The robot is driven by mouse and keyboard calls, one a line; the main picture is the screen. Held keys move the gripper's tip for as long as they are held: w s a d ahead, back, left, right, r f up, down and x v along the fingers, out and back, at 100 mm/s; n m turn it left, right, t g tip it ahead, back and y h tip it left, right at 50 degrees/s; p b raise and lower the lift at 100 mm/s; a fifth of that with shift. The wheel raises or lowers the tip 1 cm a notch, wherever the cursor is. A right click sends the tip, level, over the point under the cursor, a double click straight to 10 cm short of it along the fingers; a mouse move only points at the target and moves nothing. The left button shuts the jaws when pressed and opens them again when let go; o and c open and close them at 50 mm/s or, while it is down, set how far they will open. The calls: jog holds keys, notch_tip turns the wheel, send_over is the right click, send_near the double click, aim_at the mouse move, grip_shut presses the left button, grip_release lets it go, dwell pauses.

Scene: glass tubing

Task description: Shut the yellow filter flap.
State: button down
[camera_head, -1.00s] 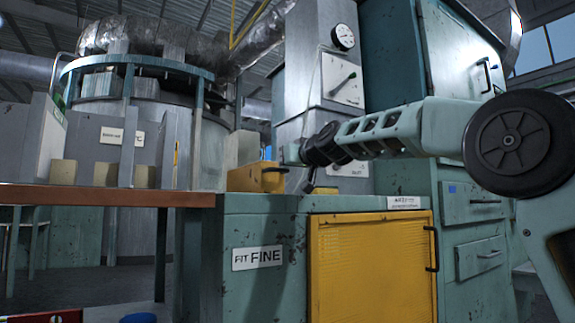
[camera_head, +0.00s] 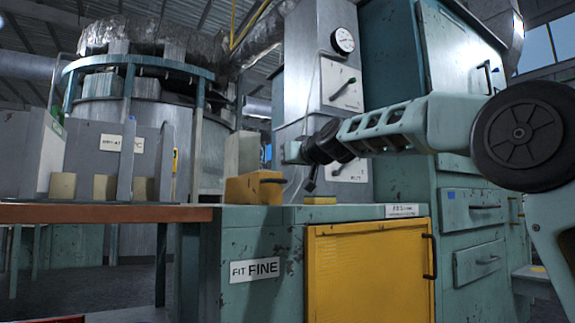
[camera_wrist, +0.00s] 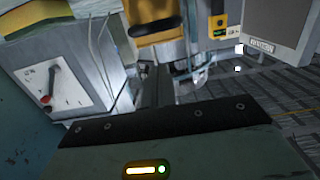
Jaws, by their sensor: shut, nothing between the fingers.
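A large yellow panel (camera_head: 370,280) with a dark handle on its right edge sits in the front of the green cabinet, and looks flush or nearly so. A smaller yellow box-like piece (camera_head: 253,189) with a dark handle stands on the cabinet top. I cannot tell which one is the filter flap. The smaller piece also shows at the top of the wrist view (camera_wrist: 152,10). My gripper (camera_head: 310,188) is shut and empty, pointing down above the cabinet top, to the right of the smaller yellow piece and apart from it.
A low yellow block (camera_head: 320,200) lies on the cabinet top below my gripper. A grey column with a gauge (camera_head: 343,40) and levers stands behind it. A brown-edged bench (camera_head: 100,213) is at the left. Drawers (camera_head: 474,206) stand at the right.

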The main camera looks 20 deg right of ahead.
jog(key=s+d+f+b, duration=0.1)
jog(key=s+f+b, duration=0.3)
jog(key=s+b, duration=0.2)
jog(key=shift+s+d+f, duration=0.25)
jog(key=shift+s+f, duration=0.15)
jog(key=shift+s, duration=0.35)
jog(key=s+a+f+n+g+y+p, duration=0.1)
jog(key=s+a+f+n+g+p, duration=0.1)
jog(key=s+a+f+g+p, duration=0.6)
jog(key=s+a+f+n+g+y+p, duration=0.15)
jog(key=s+a+f+p, duration=0.25)
jog(key=s+a+f, duration=0.45)
jog(key=s+d+f+n+g+h+p, duration=0.15)
jog(key=s+f+g+p, duration=0.3)
jog(key=s, duration=0.75)
jog(key=s+f+g+h+p, duration=0.3)
jog(key=s+f+p, duration=0.3)
jog(key=s, duration=0.7)
notch_tip(320, 180, up, 37)
jog(key=p, duration=3.7)
jog(key=shift+d+h, duration=0.25)
jog(key=shift+h, duration=0.05)
